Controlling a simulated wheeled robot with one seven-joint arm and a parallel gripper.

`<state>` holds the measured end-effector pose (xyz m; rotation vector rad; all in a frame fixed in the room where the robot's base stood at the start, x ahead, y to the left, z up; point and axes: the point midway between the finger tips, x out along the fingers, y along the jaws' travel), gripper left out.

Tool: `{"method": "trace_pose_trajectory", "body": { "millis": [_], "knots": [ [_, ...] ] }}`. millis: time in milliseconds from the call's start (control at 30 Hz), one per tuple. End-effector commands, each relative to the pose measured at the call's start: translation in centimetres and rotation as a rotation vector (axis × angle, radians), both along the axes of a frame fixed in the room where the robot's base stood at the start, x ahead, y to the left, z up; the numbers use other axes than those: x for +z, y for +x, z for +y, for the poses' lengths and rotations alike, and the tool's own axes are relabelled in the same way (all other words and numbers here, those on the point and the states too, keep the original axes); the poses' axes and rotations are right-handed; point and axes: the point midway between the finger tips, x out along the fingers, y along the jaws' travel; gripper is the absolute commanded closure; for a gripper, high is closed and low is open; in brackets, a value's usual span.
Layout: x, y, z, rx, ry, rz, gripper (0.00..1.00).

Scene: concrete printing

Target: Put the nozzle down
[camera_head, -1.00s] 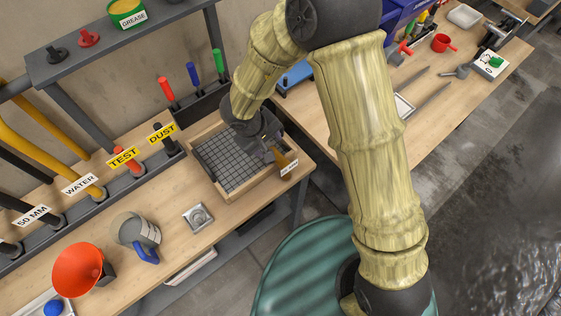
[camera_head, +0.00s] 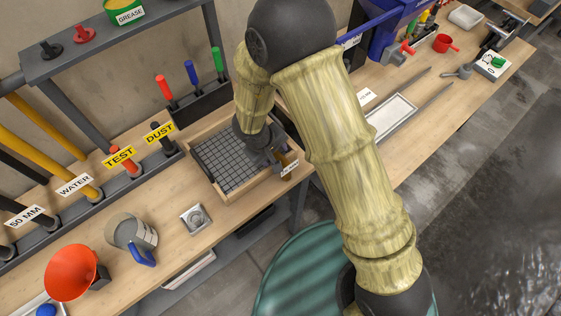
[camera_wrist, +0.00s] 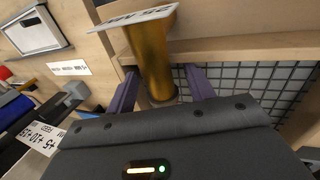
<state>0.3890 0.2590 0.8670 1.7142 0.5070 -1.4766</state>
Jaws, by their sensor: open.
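The nozzle is a brass-coloured cylinder (camera_wrist: 152,62) with a white label plate at one end, in the wrist view. Its other end lies between the two purple fingers of my gripper (camera_wrist: 163,90), which are spread with a gap visible beside it. In the head view my gripper (camera_head: 274,153) is at the right end of a wooden tray (camera_head: 262,186) with a dark grid floor. The brownish nozzle (camera_head: 287,170) shows beside it, at the tray's right wall.
Coloured-handled tools (camera_head: 192,73) stand in a dark rack behind the tray. A metal cup (camera_head: 128,232), an orange funnel (camera_head: 72,271) and a small square metal piece (camera_head: 195,219) are on the bench to the left.

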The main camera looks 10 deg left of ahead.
Motion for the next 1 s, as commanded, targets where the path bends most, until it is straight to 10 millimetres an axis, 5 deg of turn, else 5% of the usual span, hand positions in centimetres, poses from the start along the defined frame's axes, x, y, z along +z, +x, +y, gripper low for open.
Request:
{"method": "trace_pose_trajectory", "body": {
  "millis": [600, 900, 1000],
  "knots": [
    [-0.58, 0.2, -0.11, 0.0, 0.001, -0.001, 0.47],
    [-0.59, 0.18, -0.1, 0.0, 0.001, -0.001, 1.0],
    [-0.56, 0.19, -0.09, 0.0, 0.001, -0.001, 1.0]
  ]
}}
